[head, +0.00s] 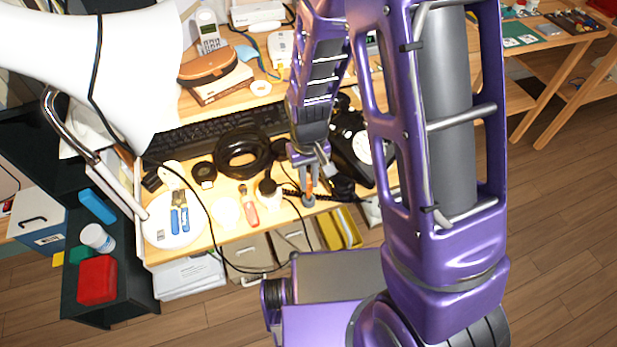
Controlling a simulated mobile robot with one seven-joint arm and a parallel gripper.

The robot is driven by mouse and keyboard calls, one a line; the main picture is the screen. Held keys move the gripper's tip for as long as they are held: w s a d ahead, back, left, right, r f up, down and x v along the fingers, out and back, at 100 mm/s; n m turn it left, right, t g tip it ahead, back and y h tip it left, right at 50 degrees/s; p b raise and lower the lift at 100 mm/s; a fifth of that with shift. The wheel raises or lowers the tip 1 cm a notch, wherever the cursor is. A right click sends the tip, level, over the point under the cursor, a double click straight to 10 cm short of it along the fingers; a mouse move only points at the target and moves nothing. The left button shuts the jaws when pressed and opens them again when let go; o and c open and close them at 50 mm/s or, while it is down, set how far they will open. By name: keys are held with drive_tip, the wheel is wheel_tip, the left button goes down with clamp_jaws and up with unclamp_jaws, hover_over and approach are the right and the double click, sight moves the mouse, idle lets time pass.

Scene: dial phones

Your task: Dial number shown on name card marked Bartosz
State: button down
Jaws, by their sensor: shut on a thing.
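A black phone (347,165) with a round pale dial (362,147) stands near the right end of the desk, partly hidden behind my arm. My gripper (309,192) points down over the desk's front edge, left of the phone. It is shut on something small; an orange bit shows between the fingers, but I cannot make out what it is. A black coiled cord lies just left of my gripper. No card marked Bartosz can be read in this view.
A white lamp (110,60) hangs at left. Wooden floor lies right.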

drive_tip(key=shift+f+b, duration=0.35)
drive_tip(key=shift+f, duration=0.85)
drive_tip(key=c, duration=0.8)
unclamp_jaws()
drive_tip(key=shift+o, duration=0.2)
wheel_tip(320, 180, up, 18)
drive_tip(key=p, duration=0.4)
drive_tip(key=shift+f, duration=0.25)
